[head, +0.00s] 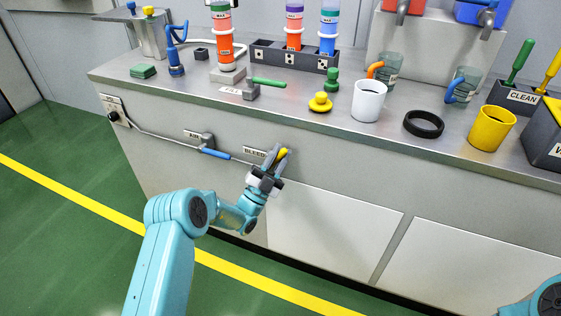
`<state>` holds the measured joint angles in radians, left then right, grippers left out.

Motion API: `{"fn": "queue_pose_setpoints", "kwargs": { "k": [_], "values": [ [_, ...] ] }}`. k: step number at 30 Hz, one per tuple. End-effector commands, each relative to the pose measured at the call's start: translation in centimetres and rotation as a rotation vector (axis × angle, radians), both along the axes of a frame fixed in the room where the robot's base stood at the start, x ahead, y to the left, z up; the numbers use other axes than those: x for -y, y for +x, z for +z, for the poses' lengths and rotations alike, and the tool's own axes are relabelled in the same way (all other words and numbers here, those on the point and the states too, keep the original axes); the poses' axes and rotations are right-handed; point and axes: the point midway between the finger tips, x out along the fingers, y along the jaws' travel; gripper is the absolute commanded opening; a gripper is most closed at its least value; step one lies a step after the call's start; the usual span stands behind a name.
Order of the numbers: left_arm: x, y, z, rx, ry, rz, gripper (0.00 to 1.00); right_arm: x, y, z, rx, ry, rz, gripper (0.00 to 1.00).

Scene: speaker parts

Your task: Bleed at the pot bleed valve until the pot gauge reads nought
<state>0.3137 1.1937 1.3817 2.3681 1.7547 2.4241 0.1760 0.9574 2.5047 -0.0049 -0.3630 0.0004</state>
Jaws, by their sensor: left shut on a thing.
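The bleed valve's yellow handle (283,153) shows on the cabinet front, beside the BLEED label (254,152). My left gripper (270,169) reaches up to it and is shut on the handle, hiding most of the valve body. A metal pot (151,36) with blue and yellow fittings on its lid stands at the back left. I cannot make out a pot gauge or its reading. My right gripper is out of view; only a piece of my right arm shows at the lower right.
The AIR valve (208,141) with a blue lever (215,154) sits left of my gripper. Above, the worktop (300,92) holds a white mug (368,101), a yellow cup (491,128), a black ring (423,123) and a yellow knob (320,102). Green floor lies in front.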

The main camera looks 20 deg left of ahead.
Motion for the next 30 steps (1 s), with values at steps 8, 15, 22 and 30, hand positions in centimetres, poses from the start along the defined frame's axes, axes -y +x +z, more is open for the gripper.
{"fn": "queue_pose_setpoints", "kwargs": {
  "k": [8,15,22,30],
  "values": [
    [-0.56,-0.05,0.09,-0.004,-0.084,-0.002,0.0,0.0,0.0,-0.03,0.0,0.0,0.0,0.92],
    [-0.71,-0.14,0.16,-0.007,-0.101,-0.001,0.0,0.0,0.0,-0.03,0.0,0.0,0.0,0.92],
    [-0.72,-0.29,0.17,-0.008,-0.099,0.0,0.0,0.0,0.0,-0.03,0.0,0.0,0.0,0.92],
    [-0.69,-0.28,0.21,-0.007,-0.099,0.0,0.44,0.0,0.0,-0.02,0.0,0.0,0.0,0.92]
  ]
}}
